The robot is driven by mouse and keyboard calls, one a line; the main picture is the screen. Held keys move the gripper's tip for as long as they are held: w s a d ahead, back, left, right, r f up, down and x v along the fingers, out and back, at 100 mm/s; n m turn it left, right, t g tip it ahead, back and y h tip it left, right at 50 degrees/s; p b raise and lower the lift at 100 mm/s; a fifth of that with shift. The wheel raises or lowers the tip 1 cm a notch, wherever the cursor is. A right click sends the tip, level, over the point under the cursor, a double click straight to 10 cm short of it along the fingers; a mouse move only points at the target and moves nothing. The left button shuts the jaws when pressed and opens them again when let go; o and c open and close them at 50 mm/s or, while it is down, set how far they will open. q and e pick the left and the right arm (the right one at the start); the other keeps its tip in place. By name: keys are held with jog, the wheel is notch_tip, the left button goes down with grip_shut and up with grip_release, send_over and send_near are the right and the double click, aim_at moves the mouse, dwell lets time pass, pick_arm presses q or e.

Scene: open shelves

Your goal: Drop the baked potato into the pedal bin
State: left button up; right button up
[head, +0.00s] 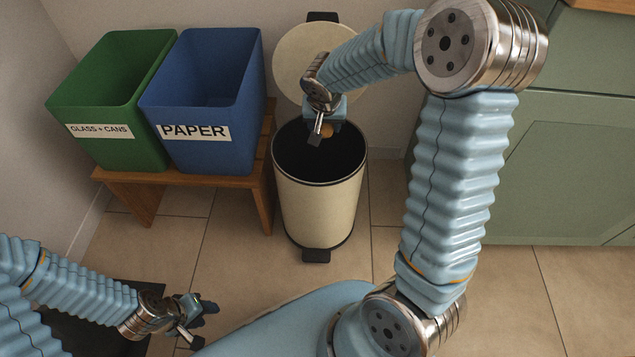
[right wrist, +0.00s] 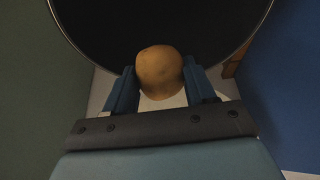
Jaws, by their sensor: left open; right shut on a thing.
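The baked potato (right wrist: 160,72) is brown and rounded. My right gripper (head: 322,134) is shut on it, with a finger on each side in the right wrist view (right wrist: 160,85). In the head view the potato (head: 327,131) shows only in part, over the pedal bin's open mouth. The pedal bin (head: 318,208) is cream with a dark rim and black inside. Its round lid (head: 290,62) stands open at the back, and its pedal (head: 316,256) is at the front. My left gripper (head: 200,318) is open and empty, low at the left, away from the bin.
A green bin (head: 120,130) labelled GLASS + CANS and a blue bin (head: 205,150) labelled PAPER stand on a wooden bench (head: 255,185) left of the pedal bin. A green cabinet (head: 560,165) stands at the right. The tiled floor (head: 240,270) before the bin is clear.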

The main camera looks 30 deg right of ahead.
jog(key=o, duration=1.2)
jog(key=shift+c, duration=0.2)
jog(key=p+v, duration=0.1)
jog(key=v, duration=1.2)
jog(key=shift+r+p, duration=0.35)
jog(key=shift+r, duration=0.05)
jog(key=shift+a, duration=0.1)
